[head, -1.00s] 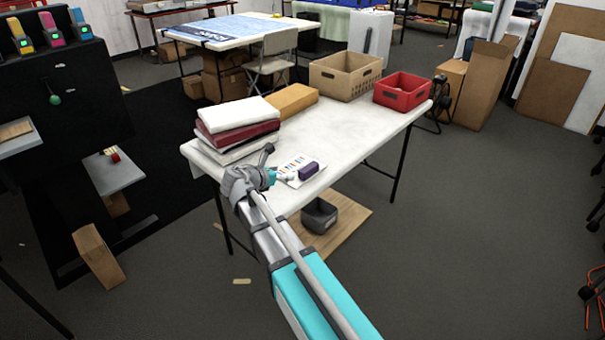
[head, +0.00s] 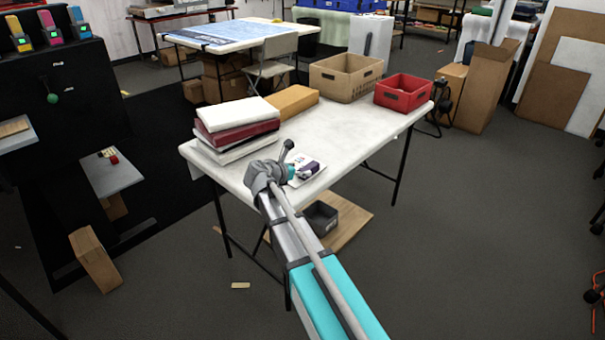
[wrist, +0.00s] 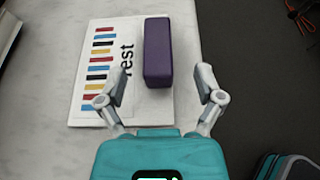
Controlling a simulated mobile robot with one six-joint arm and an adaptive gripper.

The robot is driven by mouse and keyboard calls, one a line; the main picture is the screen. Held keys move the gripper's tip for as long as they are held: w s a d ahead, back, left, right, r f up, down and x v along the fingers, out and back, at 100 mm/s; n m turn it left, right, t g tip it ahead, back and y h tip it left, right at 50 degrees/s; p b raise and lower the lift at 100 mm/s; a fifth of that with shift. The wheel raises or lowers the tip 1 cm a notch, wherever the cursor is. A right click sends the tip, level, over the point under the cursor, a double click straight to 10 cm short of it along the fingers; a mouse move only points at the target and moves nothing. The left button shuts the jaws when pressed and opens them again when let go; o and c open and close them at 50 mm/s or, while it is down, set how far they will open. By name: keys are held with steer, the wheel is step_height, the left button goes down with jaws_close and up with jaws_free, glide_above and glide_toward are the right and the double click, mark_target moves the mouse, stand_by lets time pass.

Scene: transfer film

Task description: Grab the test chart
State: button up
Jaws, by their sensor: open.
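The test chart (wrist: 102,62) is a white sheet with coloured bars and the printed word "test". It lies flat on the white table (head: 352,128) near its front edge. A purple block (wrist: 158,52) rests on the chart's right part and hides some of it. My gripper (wrist: 163,80) is open, its two fingers apart on either side of the block's near end, with nothing seen between them in contact. In the head view my arm covers part of the chart (head: 316,168), and the purple block (head: 308,167) shows beside my wrist.
A cardboard crate (head: 345,78) and a red bin (head: 403,92) stand at the back. The table's middle is clear. A dark bin (head: 320,217) sits below.

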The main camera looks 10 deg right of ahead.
mark_target(308, 167)
steer(key=shift+w+d, duration=0.1)
stand_by(0.3)
steer(key=shift+b+x, duration=1.05)
steer(key=shift+x, duration=1.55)
steer(key=shift+w+f, duration=0.1)
jaws_close()
steer(key=shift+r, duration=0.2)
